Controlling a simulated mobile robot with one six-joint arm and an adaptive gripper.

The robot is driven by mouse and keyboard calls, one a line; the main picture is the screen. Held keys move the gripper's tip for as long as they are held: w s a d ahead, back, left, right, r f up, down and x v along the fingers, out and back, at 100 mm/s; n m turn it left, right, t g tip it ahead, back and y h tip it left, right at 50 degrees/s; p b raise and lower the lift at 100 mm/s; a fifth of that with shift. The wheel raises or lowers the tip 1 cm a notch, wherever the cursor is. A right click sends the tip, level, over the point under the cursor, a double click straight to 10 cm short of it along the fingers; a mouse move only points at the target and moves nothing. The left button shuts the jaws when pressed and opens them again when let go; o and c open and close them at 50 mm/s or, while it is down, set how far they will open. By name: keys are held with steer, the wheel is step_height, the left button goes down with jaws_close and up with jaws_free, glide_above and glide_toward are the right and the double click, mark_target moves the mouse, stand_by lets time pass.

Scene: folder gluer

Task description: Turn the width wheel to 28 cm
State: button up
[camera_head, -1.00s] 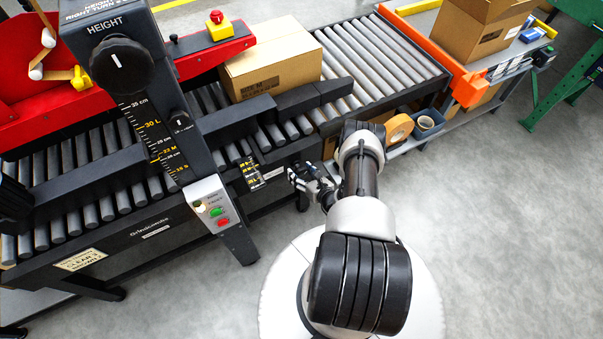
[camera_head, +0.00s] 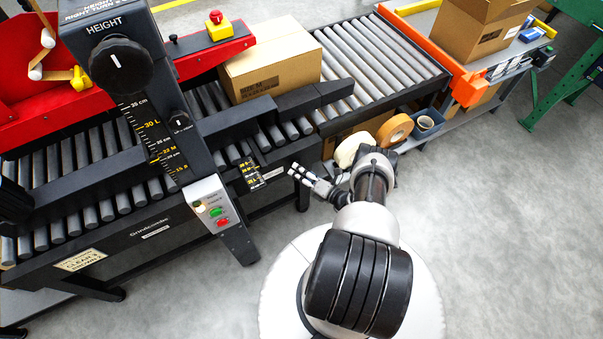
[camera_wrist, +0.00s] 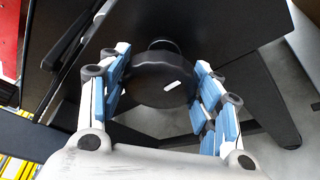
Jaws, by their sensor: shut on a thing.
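The width wheel (camera_wrist: 150,88) is a round black knob with a short white mark on its face, in the middle of the wrist view. In the head view my gripper (camera_head: 306,177) is at the front side of the machine, and the wheel cannot be made out there. A small scale with yellow markings (camera_head: 251,175) sits on the machine just left of my gripper; its values are too small to read.
The black height knob (camera_head: 121,66) and its column stand to the left, with a button box (camera_head: 212,205) below. A cardboard box (camera_head: 270,65) rests on the roller conveyor. Tape rolls (camera_head: 396,129) lie close behind my arm. Grey floor is open at right.

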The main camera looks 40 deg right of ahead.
steer(key=shift+m, duration=0.3)
steer(key=shift+r, duration=0.1)
steer(key=o, duration=1.1)
steer(key=s, duration=0.4)
steer(key=s+d+r, duration=0.1)
steer(key=s, duration=0.6)
steer(key=shift+s+d+r, duration=0.2)
steer(key=shift+s+r, duration=0.1)
steer(key=shift+s, duration=0.05)
steer(key=shift+r, duration=0.1)
